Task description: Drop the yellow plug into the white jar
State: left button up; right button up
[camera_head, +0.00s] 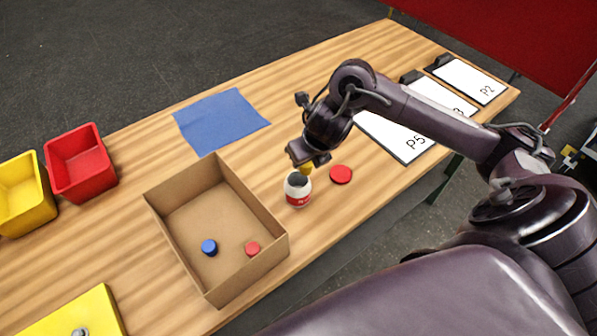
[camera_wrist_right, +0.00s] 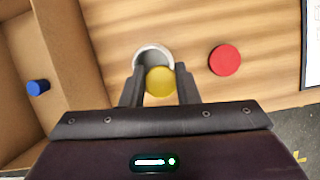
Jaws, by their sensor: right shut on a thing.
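The yellow plug (camera_wrist_right: 160,80) is held between the fingertips of my right gripper (camera_head: 305,165). In the head view only a small part of the yellow plug (camera_head: 306,169) shows under the gripper. The white jar (camera_head: 298,190) stands upright on the table with a red label and an open dark mouth. The plug is above the jar, near the rim. In the right wrist view the white jar's rim (camera_wrist_right: 153,50) shows behind the plug, which covers its near part. I cannot tell whether they touch. My left gripper is not in view.
A red disc-shaped lid (camera_head: 341,174) lies right of the jar. An open cardboard box (camera_head: 270,245) to the left holds a blue plug (camera_head: 209,247) and a red plug (camera_head: 252,248). A blue mat (camera_head: 220,120), red bin (camera_head: 80,162) and yellow bin (camera_head: 22,195) lie farther left.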

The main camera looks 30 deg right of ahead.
jog(key=o, duration=0.6)
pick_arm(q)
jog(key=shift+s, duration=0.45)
pick_arm(e)
jog(key=o, duration=0.4)
jog(key=shift+r, duration=0.4)
pick_arm(q)
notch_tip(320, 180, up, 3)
jog(key=p, duration=0.3)
pick_arm(e)
jog(key=v, duration=0.7)
jog(key=shift+s, duration=0.15)
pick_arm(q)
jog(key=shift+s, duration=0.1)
